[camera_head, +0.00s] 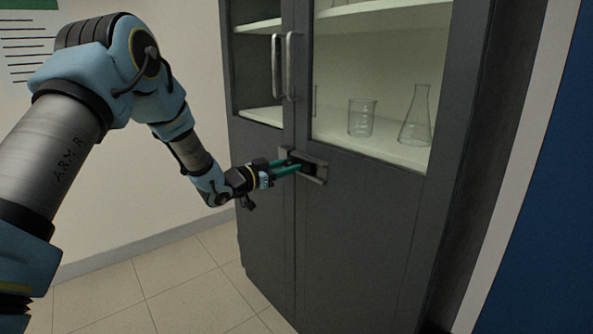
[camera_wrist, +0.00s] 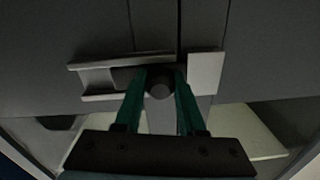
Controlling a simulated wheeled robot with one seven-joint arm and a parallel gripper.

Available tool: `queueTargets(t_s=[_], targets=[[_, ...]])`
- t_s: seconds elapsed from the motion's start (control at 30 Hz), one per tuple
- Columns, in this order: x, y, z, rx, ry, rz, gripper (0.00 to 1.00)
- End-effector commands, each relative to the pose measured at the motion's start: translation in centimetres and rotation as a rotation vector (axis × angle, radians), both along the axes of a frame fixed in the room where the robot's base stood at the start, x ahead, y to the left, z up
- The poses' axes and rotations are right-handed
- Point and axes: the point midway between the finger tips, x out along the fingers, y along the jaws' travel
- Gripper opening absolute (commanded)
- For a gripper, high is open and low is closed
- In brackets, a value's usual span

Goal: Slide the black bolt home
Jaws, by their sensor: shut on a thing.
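The black bolt lies across the front of the grey cabinet, in a pale metal channel (camera_wrist: 85,80) in the wrist view. Its round dark knob (camera_wrist: 160,88) stands out between the green fingers of my gripper (camera_wrist: 161,92). The fingers are shut on the knob, one on each side. A pale keeper plate (camera_wrist: 206,73) sits to the right of the fingers. The fingers hide part of the bolt, and I cannot tell whether its tip is inside the keeper. In the head view my gripper (camera_head: 290,169) reaches the bolt hardware (camera_head: 319,172) below the door handles.
The cabinet doors (camera_head: 350,230) look closed, with two upright handles (camera_head: 290,67) above the bolt. Behind the glass stand a beaker (camera_head: 361,118) and a conical flask (camera_head: 416,118) on a shelf. The tiled floor (camera_head: 165,285) left of the cabinet is clear.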

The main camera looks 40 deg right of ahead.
Motion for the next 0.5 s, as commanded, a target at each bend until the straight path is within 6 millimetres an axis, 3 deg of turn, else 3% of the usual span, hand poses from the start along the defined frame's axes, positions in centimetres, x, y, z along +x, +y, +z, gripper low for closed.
queueTargets(t_s=[0.27, 0.3, 0.5], targets=[[0.59, 0.02, 0.08, 0.001, -0.001, 0.007, 0.0], [0.62, 0.03, 0.09, 0.001, -0.001, 0.008, 0.4], [0.57, 0.05, 0.06, 0.001, -0.001, 0.007, 0.63]])
